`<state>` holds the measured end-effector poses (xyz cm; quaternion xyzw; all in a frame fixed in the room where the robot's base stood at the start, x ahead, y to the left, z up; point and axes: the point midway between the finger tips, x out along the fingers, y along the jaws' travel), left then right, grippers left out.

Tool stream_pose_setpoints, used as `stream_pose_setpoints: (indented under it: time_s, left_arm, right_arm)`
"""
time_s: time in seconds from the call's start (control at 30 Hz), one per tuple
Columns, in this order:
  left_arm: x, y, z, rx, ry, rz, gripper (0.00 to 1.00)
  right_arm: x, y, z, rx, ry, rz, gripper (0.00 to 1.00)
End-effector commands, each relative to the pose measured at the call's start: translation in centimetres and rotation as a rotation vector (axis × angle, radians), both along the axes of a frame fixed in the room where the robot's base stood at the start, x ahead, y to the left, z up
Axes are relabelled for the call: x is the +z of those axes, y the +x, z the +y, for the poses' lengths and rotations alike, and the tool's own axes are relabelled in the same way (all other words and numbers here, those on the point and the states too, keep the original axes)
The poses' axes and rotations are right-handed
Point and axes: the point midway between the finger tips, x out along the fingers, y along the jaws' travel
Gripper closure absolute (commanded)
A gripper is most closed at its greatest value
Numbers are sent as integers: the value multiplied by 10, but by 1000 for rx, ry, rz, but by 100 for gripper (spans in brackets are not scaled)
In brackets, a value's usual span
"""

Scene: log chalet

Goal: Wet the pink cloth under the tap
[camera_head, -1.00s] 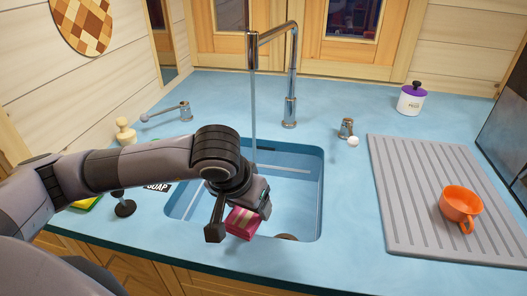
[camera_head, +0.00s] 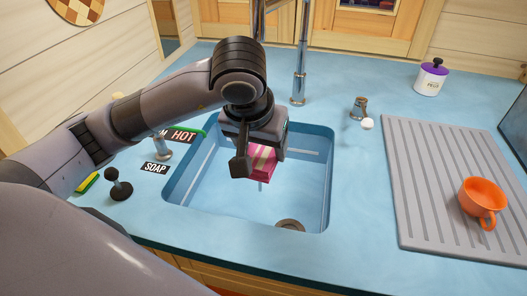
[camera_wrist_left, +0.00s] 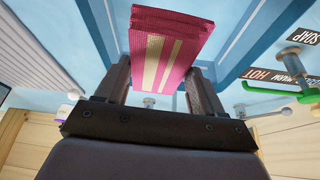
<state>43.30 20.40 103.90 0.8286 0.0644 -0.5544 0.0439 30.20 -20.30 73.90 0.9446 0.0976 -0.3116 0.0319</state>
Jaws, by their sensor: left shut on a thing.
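The pink cloth (camera_head: 262,163) is a folded bundle with pale stripes. My left gripper (camera_head: 260,152) is shut on it and holds it over the blue sink basin (camera_head: 203,205). The cloth also shows large between the fingers in the left wrist view (camera_wrist_left: 172,45). The chrome tap (camera_head: 300,75) stands behind the sink. Its spout end (camera_head: 258,20) comes down behind my left arm. My arm hides the space below the spout, so I cannot see whether water meets the cloth. My right gripper is not in view.
A grey draining board (camera_head: 437,200) with an orange cup (camera_head: 482,202) is at the right. A purple-lidded white jar (camera_head: 431,77) and a small knob tap (camera_head: 359,108) stand behind. Left of the sink are a black plunger-like knob (camera_head: 118,185), a SOAP label (camera_head: 155,168) and a HOT label (camera_head: 183,135).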

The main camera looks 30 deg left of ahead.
Motion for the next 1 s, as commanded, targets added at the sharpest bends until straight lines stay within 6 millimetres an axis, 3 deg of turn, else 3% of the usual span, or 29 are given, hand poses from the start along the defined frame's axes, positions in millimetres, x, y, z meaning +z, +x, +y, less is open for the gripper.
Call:
stream_pose_setpoints:
  time_s: [1.0]
  left_arm:
    - [-20, 74, 56, -1, 1, -1, 56]
  right_arm:
    - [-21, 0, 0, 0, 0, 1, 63]
